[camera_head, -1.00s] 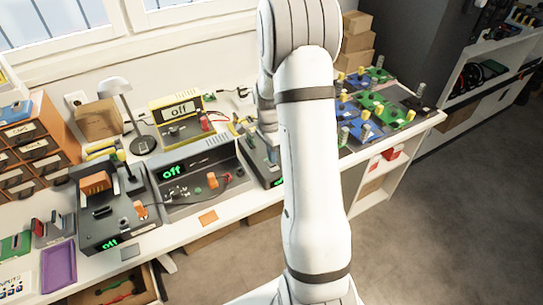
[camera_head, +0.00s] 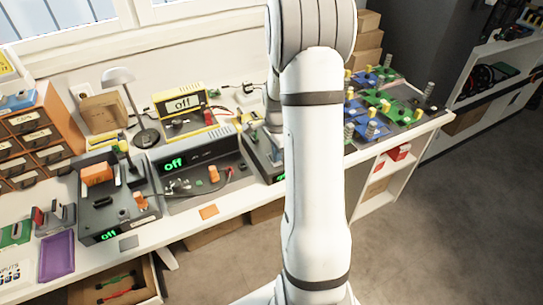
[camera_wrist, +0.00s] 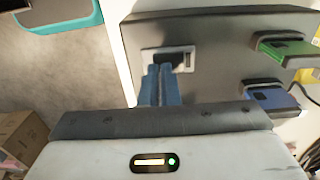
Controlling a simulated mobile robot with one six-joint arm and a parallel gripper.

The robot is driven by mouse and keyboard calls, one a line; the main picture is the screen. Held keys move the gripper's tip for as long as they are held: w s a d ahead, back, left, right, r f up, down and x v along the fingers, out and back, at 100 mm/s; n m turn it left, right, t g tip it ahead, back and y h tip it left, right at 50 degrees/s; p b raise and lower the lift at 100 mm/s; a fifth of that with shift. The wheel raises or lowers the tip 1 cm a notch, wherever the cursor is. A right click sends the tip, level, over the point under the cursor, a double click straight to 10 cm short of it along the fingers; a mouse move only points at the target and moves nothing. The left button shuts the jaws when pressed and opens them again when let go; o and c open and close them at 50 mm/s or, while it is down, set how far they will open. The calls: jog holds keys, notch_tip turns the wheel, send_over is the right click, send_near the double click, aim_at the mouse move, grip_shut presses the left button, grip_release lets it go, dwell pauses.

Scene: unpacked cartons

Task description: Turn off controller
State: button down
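In the head view, a dark grey controller box (camera_head: 258,158) stands on the bench, partly hidden behind my arm; a piece of its green display shows at its front edge, too covered to read. In the wrist view, a grey box face (camera_wrist: 215,85) fills the middle, with a white-framed dark recess (camera_wrist: 180,58) in it. My gripper (camera_wrist: 161,70) has its two blue fingers together, with their tips at the recess's lower left. I cannot tell whether they touch it. My gripper's tips are hidden in the head view.
Left on the bench are a grey unit (camera_head: 190,172) and a dark unit (camera_head: 115,205), both showing green "off", and a yellow meter (camera_head: 181,105) reading "off". A lamp (camera_head: 118,78) stands behind. Green (camera_wrist: 288,48) and blue (camera_wrist: 270,97) boards jut out in the wrist view.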

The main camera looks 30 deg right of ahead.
jog(key=shift+s+a+f, duration=0.4)
jog(key=shift+s+f, duration=0.1)
jog(key=shift+f, duration=0.2)
jog(key=shift+w+r, duration=0.2)
jog(key=shift+w, duration=0.5)
jog(key=shift+d, duration=0.1)
jog(key=shift+r, duration=0.2)
notch_tip(320, 180, up, 15)
jog(key=p, duration=0.2)
jog(key=shift+s+d+f+p, duration=0.15)
jog(key=shift+d+f+p, duration=0.05)
jog(key=shift+d+p, duration=0.15)
